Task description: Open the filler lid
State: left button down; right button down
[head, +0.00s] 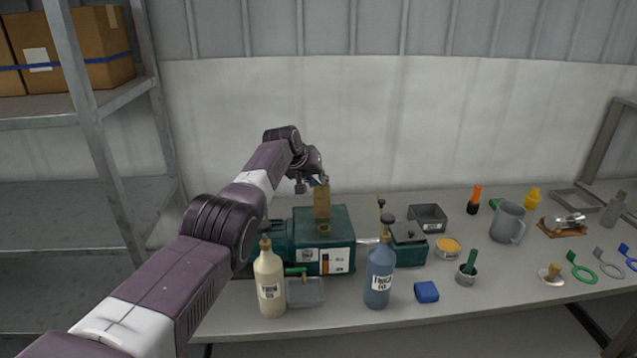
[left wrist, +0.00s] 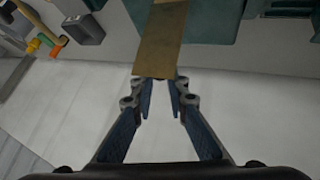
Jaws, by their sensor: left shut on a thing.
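The filler lid (head: 322,203) is a flat tan plate standing upright on top of the green tank (head: 345,243). A small round opening (head: 324,230) shows on the tank top just in front of the lid's foot. My left gripper (head: 321,183) is at the lid's top edge. In the left wrist view the lid (left wrist: 161,40) runs away from my fingertips (left wrist: 160,84), which are shut on its near edge. The lid's hinge cannot be made out. My right gripper is out of view.
A cream bottle (head: 270,282) and a blue bottle (head: 379,277) stand in front of the tank. A smaller green box (head: 408,248) and a grey tray (head: 428,217) are to the right. A metal shelf (head: 100,105) stands at the left.

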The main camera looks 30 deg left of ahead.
pick_arm(q)
jog(key=shift+a, duration=0.2)
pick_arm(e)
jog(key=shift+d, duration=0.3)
pick_arm(q)
jog(key=c, duration=2.2)
grip_release()
jog(key=shift+o, duration=1.3)
jog(key=shift+f, duration=0.1)
jog(key=shift+a+f, duration=0.1)
jog(key=shift+a, duration=0.05)
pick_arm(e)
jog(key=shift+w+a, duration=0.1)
pick_arm(q)
jog(key=shift+d+r, duration=0.2)
jog(key=shift+r, duration=0.05)
jog(key=v, duration=1.1)
jog(key=shift+s+a, duration=0.2)
jog(key=shift+s, duration=0.1)
